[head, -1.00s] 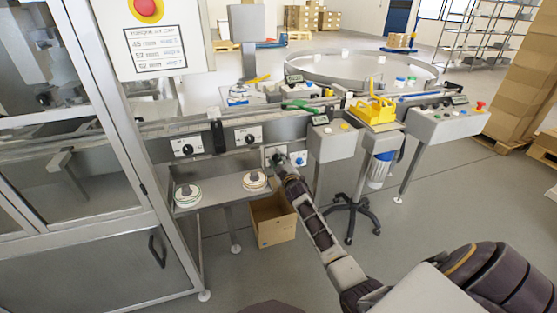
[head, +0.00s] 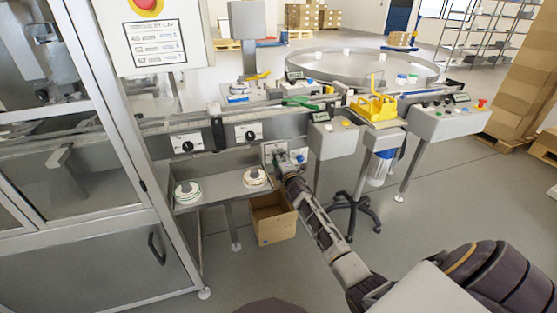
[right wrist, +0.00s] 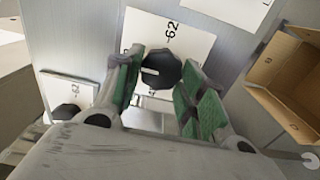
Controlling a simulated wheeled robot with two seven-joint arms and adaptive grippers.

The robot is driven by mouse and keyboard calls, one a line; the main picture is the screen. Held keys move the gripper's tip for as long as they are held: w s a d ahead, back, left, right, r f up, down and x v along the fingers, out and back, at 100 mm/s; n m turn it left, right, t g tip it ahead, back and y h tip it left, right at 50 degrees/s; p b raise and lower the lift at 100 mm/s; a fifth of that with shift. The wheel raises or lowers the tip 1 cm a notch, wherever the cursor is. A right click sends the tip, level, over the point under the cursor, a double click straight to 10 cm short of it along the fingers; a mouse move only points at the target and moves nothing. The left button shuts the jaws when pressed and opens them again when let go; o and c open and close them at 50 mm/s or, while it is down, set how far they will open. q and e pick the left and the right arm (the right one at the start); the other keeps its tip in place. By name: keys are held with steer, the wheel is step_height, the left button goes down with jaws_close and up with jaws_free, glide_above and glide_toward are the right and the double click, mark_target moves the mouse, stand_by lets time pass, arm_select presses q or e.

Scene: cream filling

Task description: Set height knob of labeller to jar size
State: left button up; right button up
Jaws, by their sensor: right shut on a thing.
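In the right wrist view, a black round knob (right wrist: 160,70) with a white pointer line sits on a white scale plate (right wrist: 199,42). The pointer line points roughly left in that picture. A "62" mark shows above the knob; other marks are partly hidden by the fingers. My right gripper (right wrist: 158,76) has its green-padded fingers on both sides of the knob and is shut on it. In the head view my right gripper (head: 281,165) is at the small panel on the front of the conveyor, covering the knob. My left gripper is not in view.
Two other black knobs (head: 187,147) (head: 249,136) are on plates further left. Label rolls (head: 187,191) (head: 256,178) lie on the shelf, with an open cardboard box (head: 272,218) below. A yellow device (head: 375,109) stands right.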

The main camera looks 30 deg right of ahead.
steer(key=shift+f, duration=0.1)
stand_by(0.3)
steer(key=o, duration=1)
steer(key=shift+s, duration=0.2)
steer(key=v, duration=1.1)
steer(key=shift+s+a, duration=0.2)
steer(key=shift+s, duration=0.1)
stand_by(0.5)
